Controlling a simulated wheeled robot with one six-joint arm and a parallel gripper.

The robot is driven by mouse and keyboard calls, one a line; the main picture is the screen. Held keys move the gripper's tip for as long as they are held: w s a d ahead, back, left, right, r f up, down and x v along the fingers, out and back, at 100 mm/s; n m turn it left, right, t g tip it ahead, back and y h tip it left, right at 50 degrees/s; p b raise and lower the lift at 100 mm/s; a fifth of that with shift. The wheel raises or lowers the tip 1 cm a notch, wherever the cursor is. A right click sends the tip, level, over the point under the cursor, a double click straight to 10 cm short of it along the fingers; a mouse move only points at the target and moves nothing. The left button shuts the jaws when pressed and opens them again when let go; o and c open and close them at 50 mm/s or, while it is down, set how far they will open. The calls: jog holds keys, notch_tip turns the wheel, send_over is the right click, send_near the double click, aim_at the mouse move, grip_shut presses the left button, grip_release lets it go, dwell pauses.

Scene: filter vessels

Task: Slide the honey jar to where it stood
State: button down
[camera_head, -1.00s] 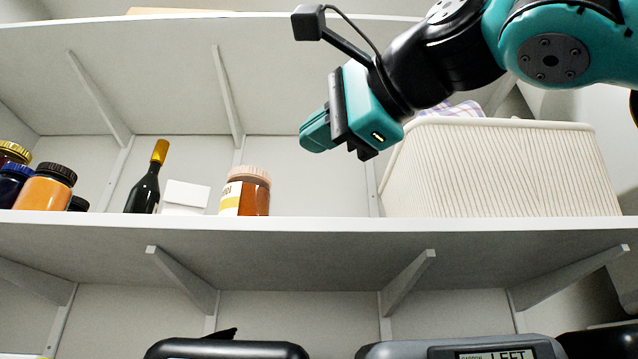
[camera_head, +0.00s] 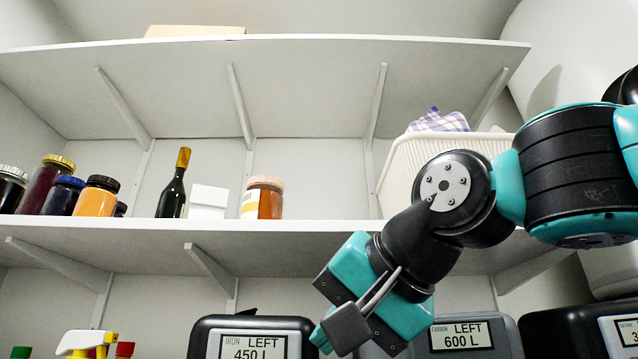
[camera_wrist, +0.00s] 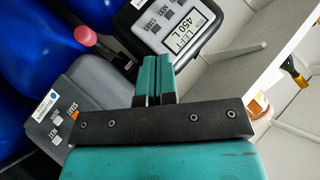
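The honey jar (camera_head: 263,199), amber with a pale pink lid and a partly visible label, stands upright on the middle shelf (camera_head: 330,226), just right of a white box. In the wrist view an amber jar (camera_wrist: 257,106) shows partly at the right, behind my gripper's body. My gripper (camera_head: 321,338) is below the shelf edge, to the right of and lower than the jar, apart from it. In the wrist view its teal fingers (camera_wrist: 155,66) lie together with nothing between them.
A white box (camera_head: 208,201) and a dark bottle (camera_head: 174,186) stand left of the jar, with several jars farther left. A cream basket (camera_head: 400,175) stands to the right; bare shelf lies between. Filter units reading 450 L (camera_head: 250,342) and 600 L (camera_head: 468,337) are below.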

jog(key=s+d+f+n+g+h+b, duration=0.15)
jog(key=d+f, duration=0.25)
jog(key=f, duration=0.7)
jog(key=s+d+f+n+g+h, duration=0.1)
jog(key=d+f+n+g, duration=0.2)
jog(key=f, duration=0.8)
jog(key=s+d+f+n+g+h+b, duration=0.1)
jog(key=s+d+f+n+g, duration=0.3)
jog(key=s+f, duration=0.7)
notch_tip(320, 180, down, 2)
jog(key=shift+s+d+f, duration=0.15)
jog(key=shift+d+f, duration=0.1)
jog(key=shift+d, duration=0.8)
